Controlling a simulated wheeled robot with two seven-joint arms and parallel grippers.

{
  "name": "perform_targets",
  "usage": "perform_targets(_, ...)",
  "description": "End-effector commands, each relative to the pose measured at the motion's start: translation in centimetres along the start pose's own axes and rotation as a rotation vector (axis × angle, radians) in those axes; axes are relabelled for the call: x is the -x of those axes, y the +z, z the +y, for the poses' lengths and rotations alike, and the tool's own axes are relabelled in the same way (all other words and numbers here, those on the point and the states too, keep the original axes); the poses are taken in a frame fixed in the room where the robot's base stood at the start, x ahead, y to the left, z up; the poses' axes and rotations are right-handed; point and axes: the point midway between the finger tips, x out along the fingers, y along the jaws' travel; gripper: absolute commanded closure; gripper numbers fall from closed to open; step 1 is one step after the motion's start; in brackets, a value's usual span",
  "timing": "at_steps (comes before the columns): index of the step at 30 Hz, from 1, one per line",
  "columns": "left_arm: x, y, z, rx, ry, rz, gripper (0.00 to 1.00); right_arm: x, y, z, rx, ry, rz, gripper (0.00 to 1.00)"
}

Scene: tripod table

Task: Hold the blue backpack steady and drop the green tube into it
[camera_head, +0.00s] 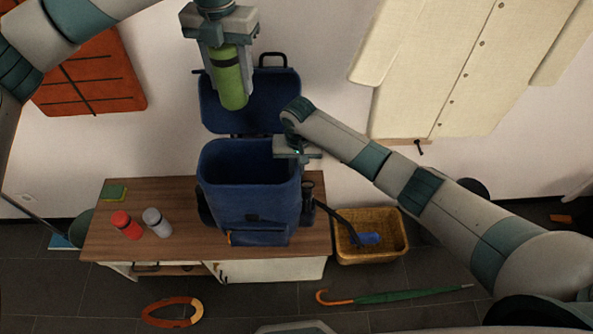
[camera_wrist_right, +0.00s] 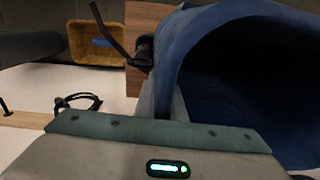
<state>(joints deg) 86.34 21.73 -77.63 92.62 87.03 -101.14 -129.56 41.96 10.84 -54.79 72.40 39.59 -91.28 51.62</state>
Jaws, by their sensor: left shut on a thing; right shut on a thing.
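The blue backpack (camera_head: 250,205) stands upright on the wooden table with its top open and its lid folded back against the wall side. The green tube (camera_head: 230,80), with a dark band, hangs upright in my left gripper (camera_head: 228,60), which is shut on it above the backpack's lid, higher than the opening and slightly left of its middle. My right gripper (camera_head: 297,155) is shut on the backpack's upper right rim.
A wicker basket (camera_head: 372,250) stands on the floor to the right. A green umbrella (camera_head: 400,296) and an orange ring-shaped thing (camera_head: 172,320) lie in front.

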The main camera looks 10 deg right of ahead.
Motion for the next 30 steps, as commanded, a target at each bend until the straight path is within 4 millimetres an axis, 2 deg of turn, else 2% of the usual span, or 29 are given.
perform_targets(9,-1.5,0.0,0.0,-0.001,-0.001,-0.001,0.86,0.1,-0.1,0.0,0.000,0.001,0.001,1.00)
perform_targets(18,-1.6,0.0,0.0,0.000,-0.001,-0.001,0.86,0.1,-0.1,0.0,-0.001,0.001,0.001,1.00)
perform_targets(19,-1.6,0.0,0.0,0.000,-0.001,-0.001,0.47,0.1,-0.1,0.0,-0.001,0.001,0.001,1.00)
perform_targets(21,-1.6,0.0,0.0,0.000,0.000,-0.001,0.33,0.1,-0.1,0.0,-0.001,0.001,0.001,1.00)
perform_targets(30,-1.6,0.0,0.0,0.000,0.000,0.000,0.33,0.1,-0.1,0.0,0.000,0.001,0.001,1.00)
